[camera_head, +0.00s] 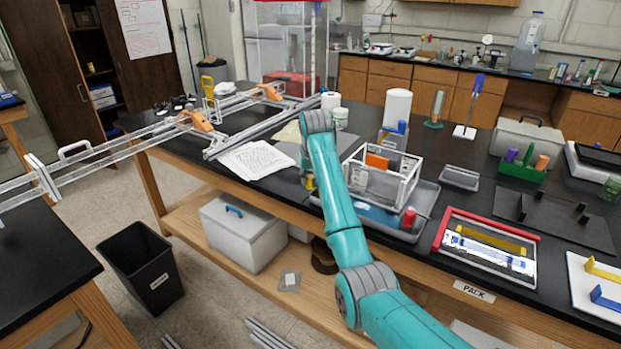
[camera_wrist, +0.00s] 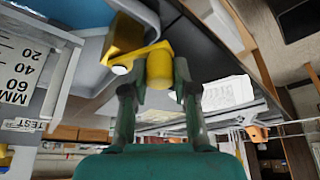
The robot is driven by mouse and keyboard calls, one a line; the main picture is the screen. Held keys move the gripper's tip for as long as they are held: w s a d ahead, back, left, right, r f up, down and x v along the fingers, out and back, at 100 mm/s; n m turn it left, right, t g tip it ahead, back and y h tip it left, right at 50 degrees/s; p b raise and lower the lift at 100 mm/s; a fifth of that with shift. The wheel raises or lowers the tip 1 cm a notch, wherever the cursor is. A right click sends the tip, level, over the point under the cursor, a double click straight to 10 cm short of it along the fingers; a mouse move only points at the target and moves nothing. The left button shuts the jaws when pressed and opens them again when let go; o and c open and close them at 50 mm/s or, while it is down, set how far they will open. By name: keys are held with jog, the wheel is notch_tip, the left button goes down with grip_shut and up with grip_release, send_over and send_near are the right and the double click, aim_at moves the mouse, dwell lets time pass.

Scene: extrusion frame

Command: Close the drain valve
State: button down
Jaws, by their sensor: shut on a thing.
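In the wrist view, a yellow valve (camera_wrist: 124,40) sits at the edge of a blue surface. A yellow lever end (camera_wrist: 159,66) reaches from it between my fingertips. My gripper (camera_wrist: 155,82) is shut on this lever end, with one green finger on each side. A small white tip shows under the lever. How far the lever is turned is hard to tell. In the head view, my arm hides my gripper and most of the valve; a small yellow part (camera_head: 310,182) shows just left of the arm.
A white-framed rig (camera_head: 408,190) stands in a blue-grey tray right of my arm, with a red cap at its corner. A marked scale (camera_wrist: 18,75) is close at left in the wrist view. Papers (camera_head: 256,160) lie left of the arm. A red-edged case (camera_head: 440,232) is to the right.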

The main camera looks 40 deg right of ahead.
jog(key=shift+w, duration=0.15)
jog(key=shift+w+d+m+g+h, duration=0.5)
jog(key=shift+w+m+g, duration=0.15)
jog(key=shift+m, duration=1.35)
jog(key=shift+w+d+m+g+h, duration=0.35)
jog(key=shift+w+d+m+g, duration=0.25)
jog(key=shift+m, duration=1.4)
jog(key=shift+w+d+m+g+h, duration=0.45)
jog(key=shift+w+m+g, duration=0.25)
jog(key=shift+m, duration=1.3)
jog(key=shift+w+d+m, duration=0.15)
jog(key=shift+d+m, duration=0.05)
jog(key=shift+m, duration=0.4)
jog(key=c, duration=0.9)
grip_release()
